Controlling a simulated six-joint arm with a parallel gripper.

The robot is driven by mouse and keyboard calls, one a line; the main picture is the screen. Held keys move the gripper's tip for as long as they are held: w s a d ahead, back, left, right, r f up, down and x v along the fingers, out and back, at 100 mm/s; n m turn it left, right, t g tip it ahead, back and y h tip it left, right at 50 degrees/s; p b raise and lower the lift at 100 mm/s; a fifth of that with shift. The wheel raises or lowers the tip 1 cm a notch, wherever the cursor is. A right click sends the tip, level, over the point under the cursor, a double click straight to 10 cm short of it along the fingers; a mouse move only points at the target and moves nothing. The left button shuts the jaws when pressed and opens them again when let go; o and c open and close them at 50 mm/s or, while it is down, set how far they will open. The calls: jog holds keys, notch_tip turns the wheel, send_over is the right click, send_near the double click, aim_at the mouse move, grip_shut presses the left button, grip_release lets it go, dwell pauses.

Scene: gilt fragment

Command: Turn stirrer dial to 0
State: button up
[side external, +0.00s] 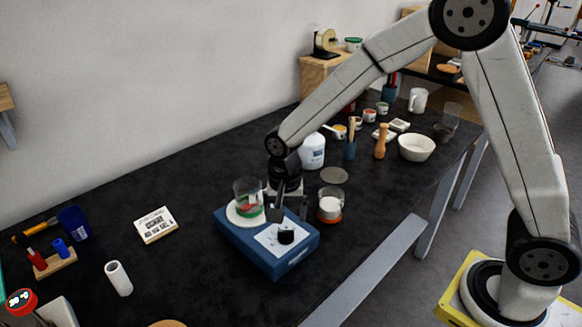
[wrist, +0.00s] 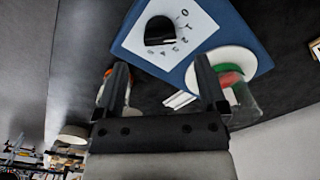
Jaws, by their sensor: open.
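The stirrer is a blue box (side external: 262,254) with a white round plate and a white dial panel. Its black dial (side external: 286,237) stands on the panel at the front right; in the wrist view the dial (wrist: 158,31) sits beyond the fingertips, with printed numbers along one side. Which number it points to is too small to tell. A glass beaker (side external: 248,188) with green and red contents stands on the plate (side external: 235,219). My gripper (side external: 289,208) is above the stirrer, close to the dial; its fingers (wrist: 161,78) are apart with nothing between them.
A jar with white contents (side external: 330,205) and an orange base stands just right of the stirrer. A white bottle (side external: 312,151) and grey disc (side external: 334,175) are behind. The black table is clear in front of the stirrer.

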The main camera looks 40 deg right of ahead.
aim_at(286, 232)
jog(key=shift+f, duration=2.55)
grip_shut()
jog(key=shift+n, duration=3.1)
grip_release()
